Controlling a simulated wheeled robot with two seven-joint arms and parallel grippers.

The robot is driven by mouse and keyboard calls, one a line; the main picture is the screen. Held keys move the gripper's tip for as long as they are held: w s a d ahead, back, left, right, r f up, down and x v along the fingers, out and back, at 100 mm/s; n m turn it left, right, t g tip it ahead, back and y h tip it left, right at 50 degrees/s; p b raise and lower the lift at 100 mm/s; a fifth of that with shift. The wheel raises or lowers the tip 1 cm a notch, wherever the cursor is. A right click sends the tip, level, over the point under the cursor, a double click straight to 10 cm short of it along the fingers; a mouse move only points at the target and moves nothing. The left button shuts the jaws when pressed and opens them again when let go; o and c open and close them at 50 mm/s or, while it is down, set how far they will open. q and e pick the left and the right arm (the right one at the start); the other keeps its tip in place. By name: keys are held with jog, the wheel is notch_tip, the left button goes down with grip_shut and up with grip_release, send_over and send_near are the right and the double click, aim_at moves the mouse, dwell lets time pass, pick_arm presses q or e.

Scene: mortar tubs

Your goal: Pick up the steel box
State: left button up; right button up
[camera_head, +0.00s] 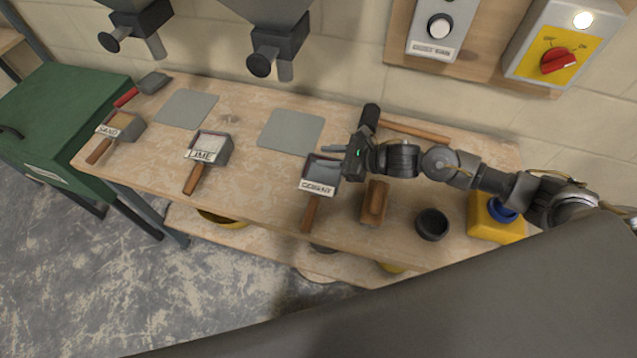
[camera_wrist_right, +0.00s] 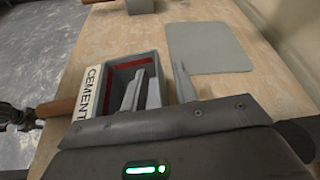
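Several grey steel boxes with wooden handles stand along the bench. The one labelled CEMENT (camera_head: 319,187) is at my right gripper (camera_head: 325,168); the LIME box (camera_head: 222,147) and the SAND box (camera_head: 128,128) stand farther left. In the right wrist view, the cement box (camera_wrist_right: 113,72) is open-topped, with a red band inside. My right gripper (camera_wrist_right: 160,85) is open there, its fingers apart. One finger shows over the box's inside and the other beyond its right wall. Whether they touch the wall is unclear. My left gripper is out of view.
A wooden-backed brush (camera_head: 375,203), a black cup (camera_head: 432,224) and a yellow container (camera_head: 495,217) stand right of the cement box. A hammer (camera_head: 410,131) lies behind. Hopper outlets (camera_head: 279,50) hang above the back. Grey plates (camera_head: 291,129) lie flat.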

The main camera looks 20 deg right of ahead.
jog(key=shift+w+a+f, duration=0.15)
jog(key=shift+w+a, duration=0.05)
jog(key=shift+a, duration=0.15)
grip_shut()
